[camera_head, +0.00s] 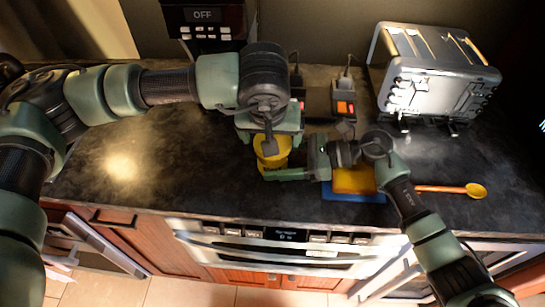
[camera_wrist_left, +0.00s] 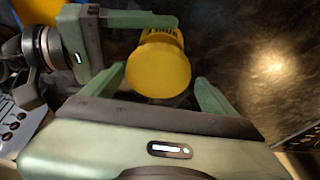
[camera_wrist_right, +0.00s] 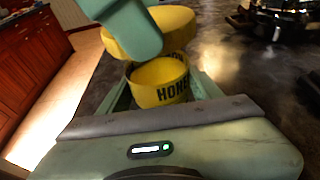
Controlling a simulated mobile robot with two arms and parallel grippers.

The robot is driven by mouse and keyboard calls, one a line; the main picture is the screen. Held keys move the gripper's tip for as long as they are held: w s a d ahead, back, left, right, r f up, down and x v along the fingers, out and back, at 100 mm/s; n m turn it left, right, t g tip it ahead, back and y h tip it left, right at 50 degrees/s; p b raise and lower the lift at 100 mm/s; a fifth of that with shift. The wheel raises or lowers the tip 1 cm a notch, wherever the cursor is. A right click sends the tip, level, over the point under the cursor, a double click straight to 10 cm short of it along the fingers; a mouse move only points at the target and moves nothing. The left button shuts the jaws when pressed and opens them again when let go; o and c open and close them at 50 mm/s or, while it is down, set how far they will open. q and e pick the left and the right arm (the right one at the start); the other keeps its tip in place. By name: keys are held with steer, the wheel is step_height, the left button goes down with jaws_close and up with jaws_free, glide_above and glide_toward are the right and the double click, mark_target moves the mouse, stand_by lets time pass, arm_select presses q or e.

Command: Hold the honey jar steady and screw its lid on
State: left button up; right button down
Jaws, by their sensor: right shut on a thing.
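The yellow honey jar (camera_wrist_right: 172,82) stands upright with its open mouth showing in the right wrist view, its printed label facing that camera. My right gripper (camera_head: 290,165) is shut around the jar's side. The yellow lid (camera_wrist_right: 165,32) is above the jar's mouth with a visible gap between them. It also shows from above in the left wrist view (camera_wrist_left: 158,70), covering most of the jar. In the head view, the left gripper hides part of the jar and lid.
A yellow sponge-like block (camera_head: 353,180) on a blue piece (camera_head: 340,193) lies right of the jar. An orange-yellow spoon (camera_head: 455,189) lies further right. A silver toaster (camera_head: 430,75) stands at the back right. The counter (camera_head: 150,165) is clear on the left.

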arm_select(q)
steer(key=c, duration=1.4)
steer(key=m, duration=0.2)
steer(key=m+h, duration=0.1)
steer(key=m, duration=0.1)
steer(key=shift+a+g+h, duration=0.15)
steer(key=shift+g+h, duration=0.15)
steer(key=m, duration=0.2)
steer(key=m+g+h, duration=0.1)
steer(key=m, duration=0.2)
steer(key=shift+s+h, duration=0.1)
steer(key=shift+h, duration=0.2)
steer(key=o, duration=1.5)
steer(key=shift+d, duration=0.2)
steer(key=shift+c, duration=0.2)
steer(key=n+t+y, duration=0.1)
steer(key=n, duration=0.3)
steer(key=shift+n, duration=0.3)
steer(key=n+y, duration=0.2)
steer(key=n, duration=0.2)
steer(key=shift+n+t, duration=0.3)
